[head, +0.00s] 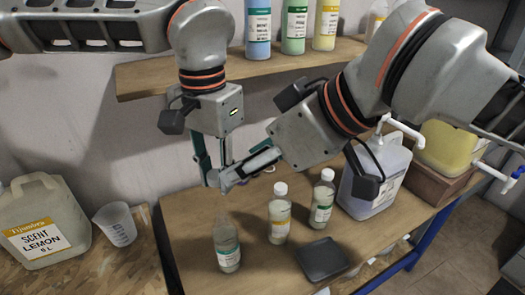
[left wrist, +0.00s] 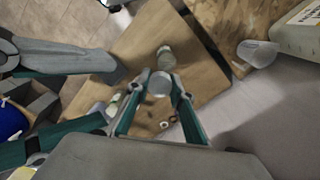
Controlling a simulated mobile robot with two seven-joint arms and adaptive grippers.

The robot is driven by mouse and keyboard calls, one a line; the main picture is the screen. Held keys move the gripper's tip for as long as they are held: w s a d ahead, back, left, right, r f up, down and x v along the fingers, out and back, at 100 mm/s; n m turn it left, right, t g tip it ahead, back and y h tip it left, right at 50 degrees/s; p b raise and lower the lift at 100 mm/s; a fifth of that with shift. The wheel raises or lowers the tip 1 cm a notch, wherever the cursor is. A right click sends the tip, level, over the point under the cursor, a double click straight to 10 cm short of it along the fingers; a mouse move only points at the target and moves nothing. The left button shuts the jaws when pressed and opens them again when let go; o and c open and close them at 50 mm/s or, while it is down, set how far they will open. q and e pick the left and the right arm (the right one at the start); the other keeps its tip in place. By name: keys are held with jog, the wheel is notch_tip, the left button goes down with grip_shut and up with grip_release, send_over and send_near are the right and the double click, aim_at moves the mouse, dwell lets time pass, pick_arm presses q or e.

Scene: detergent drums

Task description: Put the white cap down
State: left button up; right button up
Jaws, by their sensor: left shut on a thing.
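My left gripper (head: 213,170) is shut on the white cap (left wrist: 159,84), which shows between its fingertips in the left wrist view. In the head view the gripper hangs above the table, and the cap (head: 213,179) is partly hidden. An uncapped clear bottle (head: 228,248) with a green label stands upright on the table below; it also shows in the left wrist view (left wrist: 166,58). My right gripper (head: 232,176) reaches in from the right, close beside the left one. In the left wrist view its fingers (left wrist: 110,95) look spread and empty.
Two white-capped bottles (head: 279,214) (head: 321,197) and a dark square tray (head: 322,259) stand on the wooden table (head: 185,215). A large jug (head: 375,180) is at the right. A lemon drum (head: 45,220) and measuring cup (head: 116,224) stand left. A shelf (head: 140,78) holds several bottles.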

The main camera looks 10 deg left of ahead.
jog(key=x, duration=0.8)
jog(key=shift+a, duration=0.1)
jog(key=c, duration=1.1)
pick_arm(q)
jog(key=o, duration=1.2)
jog(key=shift+c, duration=0.2)
pick_arm(e)
jog(key=shift+c, duration=0.4)
